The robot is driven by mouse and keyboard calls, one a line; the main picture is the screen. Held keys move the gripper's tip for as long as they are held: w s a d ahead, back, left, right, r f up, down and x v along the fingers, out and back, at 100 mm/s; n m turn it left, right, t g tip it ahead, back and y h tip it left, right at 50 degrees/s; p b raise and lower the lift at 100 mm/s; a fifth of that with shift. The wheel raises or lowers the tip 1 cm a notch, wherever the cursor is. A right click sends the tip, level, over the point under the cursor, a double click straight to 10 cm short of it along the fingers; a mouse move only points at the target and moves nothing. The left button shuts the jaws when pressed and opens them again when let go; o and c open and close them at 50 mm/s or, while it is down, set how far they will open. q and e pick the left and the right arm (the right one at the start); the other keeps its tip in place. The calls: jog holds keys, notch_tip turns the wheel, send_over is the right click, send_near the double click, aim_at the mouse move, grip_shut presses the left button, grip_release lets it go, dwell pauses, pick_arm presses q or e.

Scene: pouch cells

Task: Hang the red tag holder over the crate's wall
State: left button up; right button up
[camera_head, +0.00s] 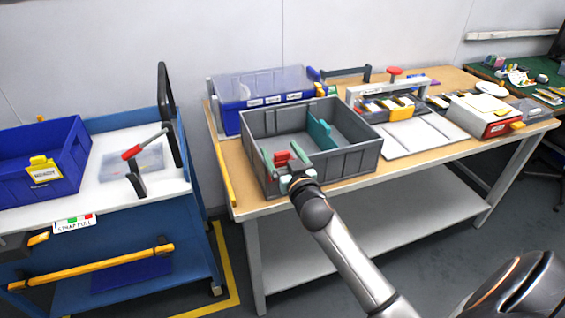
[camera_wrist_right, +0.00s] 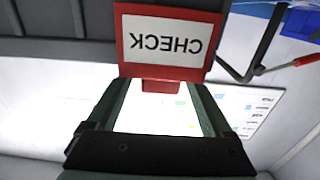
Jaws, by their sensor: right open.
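The grey crate (camera_head: 345,165) stands on the wooden table with a teal divider (camera_head: 321,134) inside it. The red tag holder (camera_head: 282,158) is at the crate's near left corner. In the right wrist view the tag holder (camera_wrist_right: 170,42) shows a white card reading CHECK upside down, with dark grey crate wall (camera_wrist_right: 45,50) beside it. My right gripper (camera_head: 284,165) is at that corner, its fingers open on either side of the holder's red tab (camera_wrist_right: 160,85). Whether the holder sits over the wall is hidden. My left gripper is out of view.
A blue bin (camera_head: 232,120) stands behind the crate. A white board (camera_head: 420,138) and a rack with yellow items (camera_head: 402,112) lie to its right. At left, a blue cart (camera_head: 150,230) carries a blue bin (camera_head: 60,150) and a red-handled tool (camera_head: 132,152).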

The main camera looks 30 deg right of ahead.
jog(key=shift+x, duration=1.15)
grip_shut()
